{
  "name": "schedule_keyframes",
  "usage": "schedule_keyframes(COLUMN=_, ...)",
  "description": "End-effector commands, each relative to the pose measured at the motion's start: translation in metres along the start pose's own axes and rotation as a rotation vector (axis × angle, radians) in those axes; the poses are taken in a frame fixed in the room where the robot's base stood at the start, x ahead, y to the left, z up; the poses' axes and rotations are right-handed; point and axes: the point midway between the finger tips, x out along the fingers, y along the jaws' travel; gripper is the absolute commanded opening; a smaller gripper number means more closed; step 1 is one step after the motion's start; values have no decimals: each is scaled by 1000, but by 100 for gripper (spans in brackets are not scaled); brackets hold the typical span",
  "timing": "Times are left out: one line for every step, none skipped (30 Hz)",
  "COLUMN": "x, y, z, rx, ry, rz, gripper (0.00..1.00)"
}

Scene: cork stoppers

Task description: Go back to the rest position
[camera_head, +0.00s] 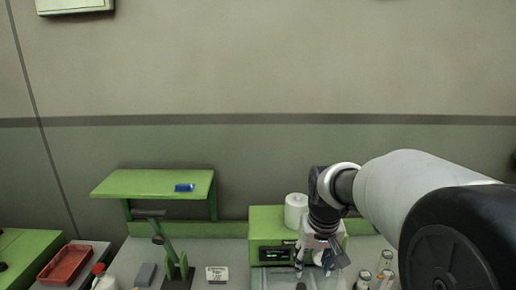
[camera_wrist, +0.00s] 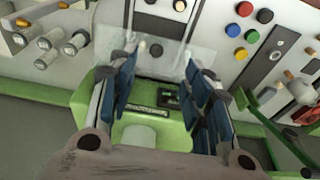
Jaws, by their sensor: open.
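My gripper (camera_head: 318,262) hangs in front of the green box (camera_head: 268,222) at the right of the bench in the head view. In the wrist view my gripper (camera_wrist: 163,60) shows two fingers with blue pads, spread wide apart. No object is held between them. The green box (camera_wrist: 92,100) with its dark display lies behind the fingers. A dark round stopper-like piece (camera_wrist: 155,51) shows between the fingers, at or beneath a clear panel; I cannot tell which.
Glass bottles (camera_head: 385,258) stand right of my gripper and show as jars (camera_wrist: 48,42) in the wrist view. A white roll (camera_head: 296,211) stands on the green box. A green stand (camera_head: 177,266), green shelf (camera_head: 150,183) and red tray (camera_head: 66,263) are left.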

Motion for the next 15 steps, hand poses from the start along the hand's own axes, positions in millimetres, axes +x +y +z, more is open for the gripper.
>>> schedule_keyframes(x=-6, y=0, z=21, rx=0, ry=23, rz=0, gripper=45)
schedule_keyframes(x=-11, y=0, z=33, rx=0, ry=32, rz=0, gripper=45)
schedule_keyframes(x=-17, y=0, z=48, rx=0, ry=46, rz=0, gripper=45)
schedule_keyframes(x=-20, y=0, z=60, rx=0, ry=56, rz=0, gripper=45)
schedule_keyframes(x=-23, y=1, z=72, rx=0, ry=67, rz=1, gripper=45)
schedule_keyframes(x=-26, y=1, z=89, rx=1, ry=80, rz=1, gripper=45)
schedule_keyframes(x=-28, y=1, z=102, rx=1, ry=90, rz=1, gripper=45)
schedule_keyframes(x=-29, y=1, z=115, rx=1, ry=101, rz=1, gripper=45)
schedule_keyframes(x=-29, y=1, z=132, rx=1, ry=115, rz=1, gripper=45)
schedule_keyframes(x=-28, y=1, z=145, rx=1, ry=125, rz=1, gripper=45)
schedule_keyframes(x=-26, y=1, z=158, rx=1, ry=135, rz=1, gripper=45)
schedule_keyframes(x=-24, y=1, z=175, rx=1, ry=147, rz=1, gripper=45)
schedule_keyframes(x=-21, y=1, z=187, rx=1, ry=156, rz=1, gripper=45)
schedule_keyframes(x=-18, y=1, z=198, rx=1, ry=165, rz=1, gripper=45)
schedule_keyframes(x=-14, y=1, z=212, rx=1, ry=176, rz=1, gripper=45)
